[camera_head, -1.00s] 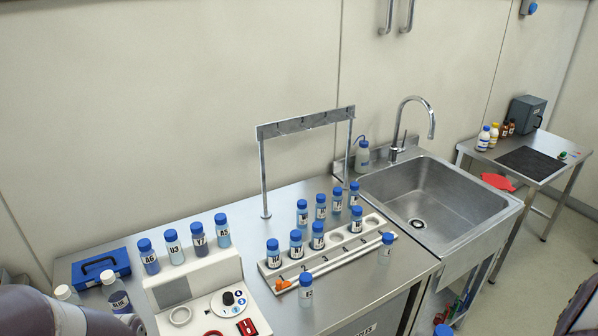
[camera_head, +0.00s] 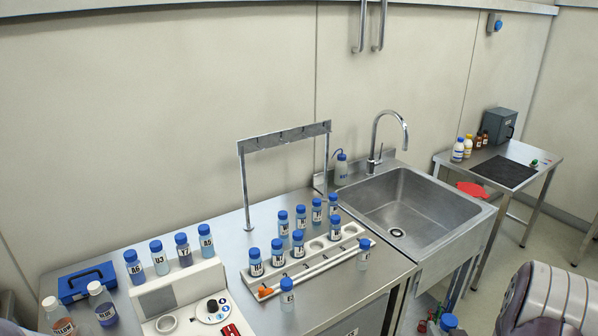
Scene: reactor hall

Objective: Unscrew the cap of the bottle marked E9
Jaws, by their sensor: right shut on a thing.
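Another capped bottle (camera_head: 363,254) stands at the rack's right end. I cannot make out E9 on any label. My left gripper is out of view.
A white rack (camera_head: 330,257) holds several blue-capped bottles; more stand behind it. A white device (camera_head: 160,302) carries bottles A6, U3, Y7 and A5. A blue case (camera_head: 87,283) and two white-capped bottles are left. The sink (camera_head: 400,215) is right of the counter.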

